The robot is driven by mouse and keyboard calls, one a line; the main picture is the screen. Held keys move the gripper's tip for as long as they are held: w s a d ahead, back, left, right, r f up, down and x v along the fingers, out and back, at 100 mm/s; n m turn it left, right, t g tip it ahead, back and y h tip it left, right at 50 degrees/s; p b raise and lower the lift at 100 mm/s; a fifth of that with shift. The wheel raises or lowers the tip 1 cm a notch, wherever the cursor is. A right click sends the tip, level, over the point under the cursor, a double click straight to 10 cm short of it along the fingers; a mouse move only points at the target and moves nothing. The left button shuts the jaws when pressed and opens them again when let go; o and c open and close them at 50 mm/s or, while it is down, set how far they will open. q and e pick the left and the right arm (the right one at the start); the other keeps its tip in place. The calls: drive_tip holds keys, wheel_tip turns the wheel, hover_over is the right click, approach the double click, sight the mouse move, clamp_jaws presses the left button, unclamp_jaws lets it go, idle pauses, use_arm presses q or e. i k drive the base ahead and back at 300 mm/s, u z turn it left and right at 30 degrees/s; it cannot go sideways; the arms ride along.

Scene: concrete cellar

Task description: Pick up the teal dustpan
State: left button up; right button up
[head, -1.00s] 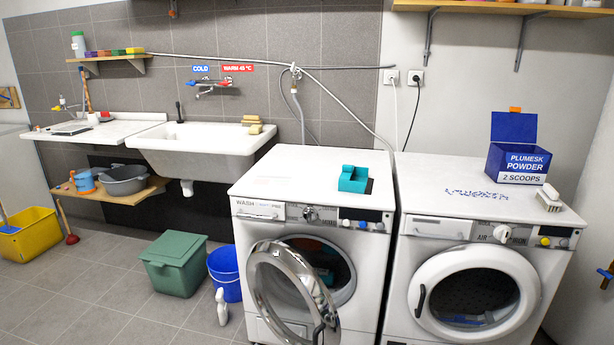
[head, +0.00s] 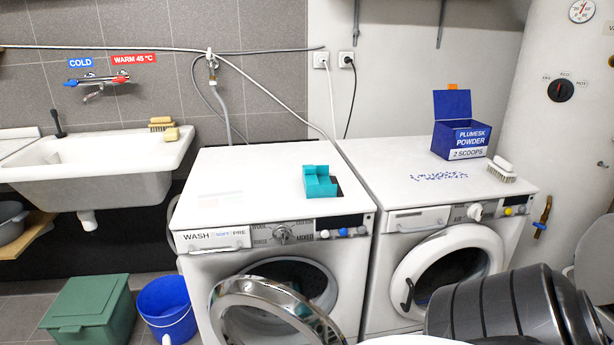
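The teal dustpan (head: 319,182) sits on top of the left-hand washing machine (head: 240,180), near its front right corner. It looks like a small block-like pan with a raised part at the back. A dark slot or panel shows on the machine top just beside its right side. Neither of my grippers shows in the head view. A dark grey ribbed part at the lower right looks like a link of my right arm, with no fingers visible.
The washer's round door (head: 275,312) hangs open in front of it. Blue powder (head: 440,176) lies scattered on the dryer top (head: 400,155), with an open blue powder box (head: 462,138) and a brush (head: 502,168). A blue bucket (head: 167,308) and green bin (head: 88,308) stand at left.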

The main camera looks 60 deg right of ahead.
sight(317, 183)
drive_tip(key=z, duration=0.7)
drive_tip(key=i, duration=0.85)
drive_tip(key=z, duration=0.85)
